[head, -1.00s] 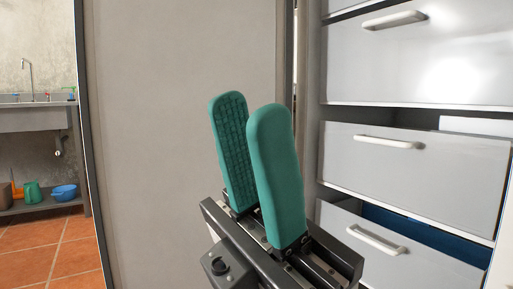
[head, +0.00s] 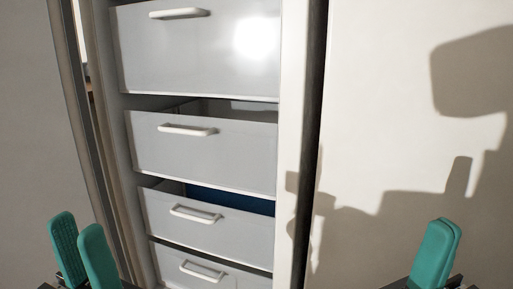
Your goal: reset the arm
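My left gripper (head: 84,255) is at the bottom left of the head view, with two green padded fingers standing a little apart and nothing between them. My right gripper (head: 436,256) is at the bottom right. Its green fingers overlap in this view, so the gap between them is hidden. Nothing is seen held in it. Both wrists are cut off by the lower edge of the picture.
A grey drawer unit (head: 292,190) stands ahead between the grippers. Several white-handled drawers show, and the second (head: 203,155) and third (head: 210,222) stand slightly open. Something blue (head: 232,202) lies inside the third. A plain wall (head: 400,130) with shadows is at right.

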